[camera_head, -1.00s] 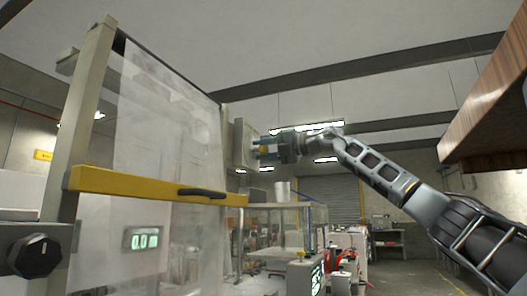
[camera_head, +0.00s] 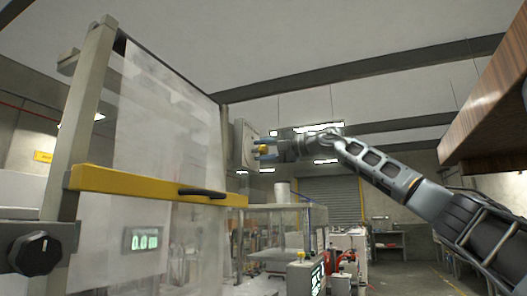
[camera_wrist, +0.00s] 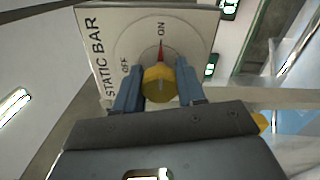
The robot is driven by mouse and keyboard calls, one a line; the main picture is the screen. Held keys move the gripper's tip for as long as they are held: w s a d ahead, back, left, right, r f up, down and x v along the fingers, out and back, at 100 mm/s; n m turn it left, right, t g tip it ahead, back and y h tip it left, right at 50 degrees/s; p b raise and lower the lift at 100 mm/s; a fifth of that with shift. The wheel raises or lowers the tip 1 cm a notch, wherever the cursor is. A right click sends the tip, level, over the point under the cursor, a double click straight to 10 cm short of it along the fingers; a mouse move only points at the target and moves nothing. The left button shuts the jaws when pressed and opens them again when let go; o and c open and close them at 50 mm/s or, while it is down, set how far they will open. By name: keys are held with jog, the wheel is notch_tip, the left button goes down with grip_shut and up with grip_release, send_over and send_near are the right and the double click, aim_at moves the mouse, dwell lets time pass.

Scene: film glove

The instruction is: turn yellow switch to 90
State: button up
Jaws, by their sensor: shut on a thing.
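The yellow switch (camera_wrist: 160,84) is a round knob on a pale square panel (camera_wrist: 100,45) lettered STATIC BAR, OFF and ON. A red pointer (camera_wrist: 161,55) on its dial points at or close to ON. My gripper (camera_wrist: 158,73) has one blue finger on each side of the yellow knob and is shut on it. Part of the knob is hidden by the fingers and the gripper body. In the head view the panel (camera_head: 241,143) is seen nearly edge-on, with my gripper (camera_head: 265,150) at its right face.
A yellow crossbar (camera_head: 130,184) with a black handle (camera_head: 202,193) spans a clear film sheet at left. A black dial (camera_head: 38,253) sits at lower left. A wooden surface (camera_head: 490,115) overhangs at upper right. Open floor (camera_head: 405,275) shows at lower right.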

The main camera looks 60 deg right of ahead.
jog(key=shift+d, duration=0.1)
jog(key=o, duration=1.1)
jog(key=shift+c, duration=0.2)
jog(key=s+b, duration=0.1)
jog(key=s, duration=0.7)
jog(key=shift+d, duration=0.25)
jog(key=shift+w, duration=0.1)
